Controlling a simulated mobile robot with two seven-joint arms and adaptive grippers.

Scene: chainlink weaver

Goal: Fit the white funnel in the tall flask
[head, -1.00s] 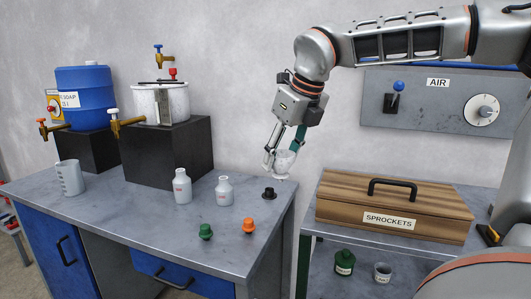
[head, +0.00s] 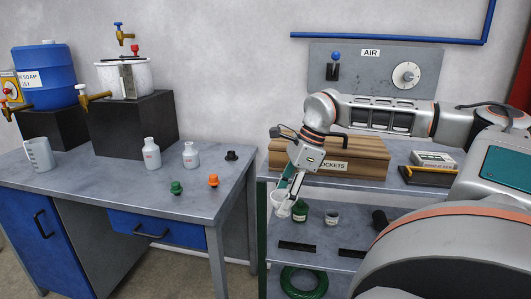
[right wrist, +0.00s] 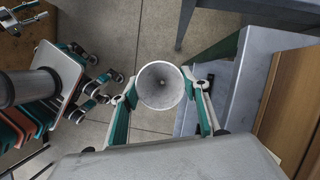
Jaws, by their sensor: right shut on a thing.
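The white funnel (head: 281,198) is in my right gripper (head: 287,205), whose fingers are shut on it. In the right wrist view the funnel (right wrist: 160,85) has its wide mouth toward the camera, between the two fingertips. It hangs over the gap near the left edge of the shelf unit, away from the bench. The tall flask (head: 152,155) looks to be the taller of two white bottles upright on the bench, left of the shorter bottle (head: 191,156).
The bench (head: 110,190) also bears a beaker (head: 39,155), green (head: 176,188), orange (head: 213,180) and black (head: 231,156) stoppers, and a black block (head: 125,125) under a white tank. Right is a shelf unit with a wooden box (head: 370,160) and a green jar (head: 301,211).

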